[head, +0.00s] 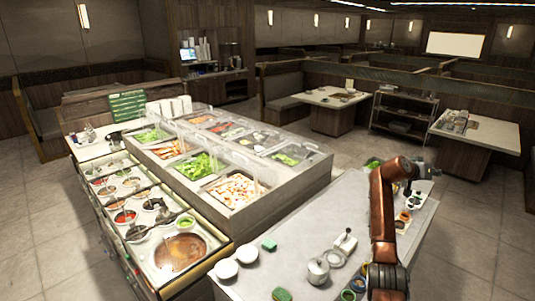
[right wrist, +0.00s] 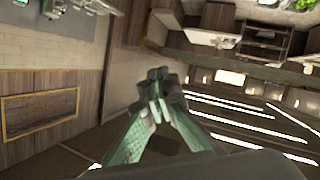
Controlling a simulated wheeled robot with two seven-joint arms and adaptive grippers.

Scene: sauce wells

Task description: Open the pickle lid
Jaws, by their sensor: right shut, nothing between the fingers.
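I cannot pick out a lid marked as the pickle lid. A small silver lidded pot (head: 318,271) stands on the near counter, with a knob on top. Sauce wells (head: 123,217) sit in the metal counter at the left, with several round pots of red, green and brown sauce. My right gripper (head: 410,188) is raised over the far right part of the near counter, away from the wells and the pot. In the right wrist view its fingers (right wrist: 157,82) meet with nothing between them. My left gripper is not in view.
Tables and booths are farther back.

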